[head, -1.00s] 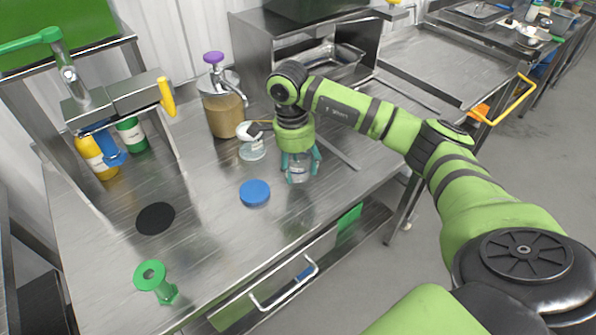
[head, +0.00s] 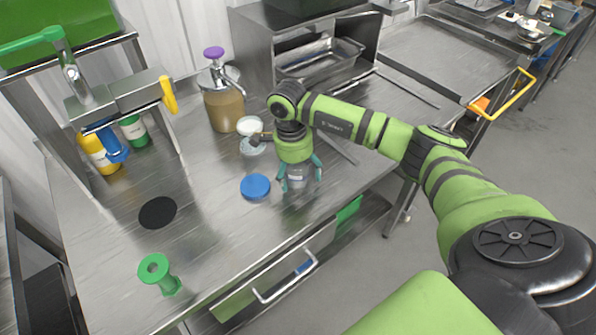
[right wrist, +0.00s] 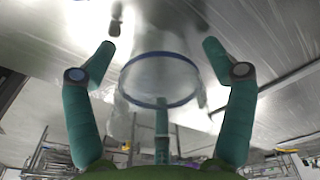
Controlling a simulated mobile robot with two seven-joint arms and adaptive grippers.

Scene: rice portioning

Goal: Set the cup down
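The cup (head: 297,177) is clear, with a blue rim in the right wrist view (right wrist: 160,80). It appears upright on the steel table (head: 222,250), near the front edge. My right gripper (head: 298,176) is right above it, pointing down, with fingers spread on either side. In the right wrist view, gaps show between the fingertips (right wrist: 160,48) and the cup's rim. The cup's base is partly hidden by the fingers in the head view. My left gripper is not in view.
A blue round lid (head: 255,187) lies just left of the cup. Behind it are a white-topped container (head: 250,126), a clear dish (head: 252,147) and a purple-topped pump jar (head: 222,105). A green stand (head: 160,273) and a black disc (head: 157,213) are at left.

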